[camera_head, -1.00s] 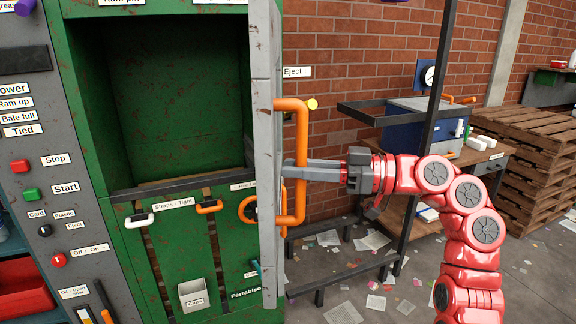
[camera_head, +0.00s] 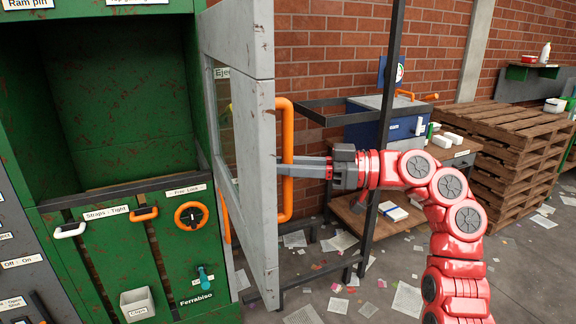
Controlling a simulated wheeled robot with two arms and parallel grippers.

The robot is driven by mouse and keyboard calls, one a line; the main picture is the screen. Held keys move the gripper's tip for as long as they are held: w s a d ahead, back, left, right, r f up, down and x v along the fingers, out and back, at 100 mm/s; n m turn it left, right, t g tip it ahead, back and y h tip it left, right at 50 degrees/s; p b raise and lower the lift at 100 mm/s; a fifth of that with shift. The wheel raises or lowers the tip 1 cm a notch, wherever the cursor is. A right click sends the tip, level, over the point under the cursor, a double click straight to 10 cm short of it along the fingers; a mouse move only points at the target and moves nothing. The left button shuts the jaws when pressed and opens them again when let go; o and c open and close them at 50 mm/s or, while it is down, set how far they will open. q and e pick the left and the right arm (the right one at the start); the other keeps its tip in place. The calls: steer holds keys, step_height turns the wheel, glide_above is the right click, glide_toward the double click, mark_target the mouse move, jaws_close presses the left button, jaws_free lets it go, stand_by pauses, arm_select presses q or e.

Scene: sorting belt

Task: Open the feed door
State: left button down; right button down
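The feed door (camera_head: 262,175) is a grey metal door with a window, swung open and standing out from the green baler (camera_head: 110,120). Its orange bar handle (camera_head: 287,200) runs upright along the door's right side. My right gripper (camera_head: 290,167) reaches in from the right, its grey fingers level with the middle of the handle. The fingertips are partly hidden at the handle and door, so their grip cannot be made out fully, but the fingers look close together around the bar. My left gripper is not in view.
The baler's dark chamber is uncovered at left. An orange wheel (camera_head: 191,215) sits on its front. A dark post (camera_head: 385,130) and a bench with a blue box (camera_head: 372,128) stand behind my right arm. Stacked pallets (camera_head: 500,140) stand at far right. Paper scraps litter the floor.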

steer(key=c, duration=0.7)
jaws_free()
steer(key=shift+c, duration=0.2)
steer(key=shift+d, duration=0.5)
steer(key=d+b, duration=0.2)
steer(key=d, duration=1.4)
steer(key=shift+s+d, duration=0.2)
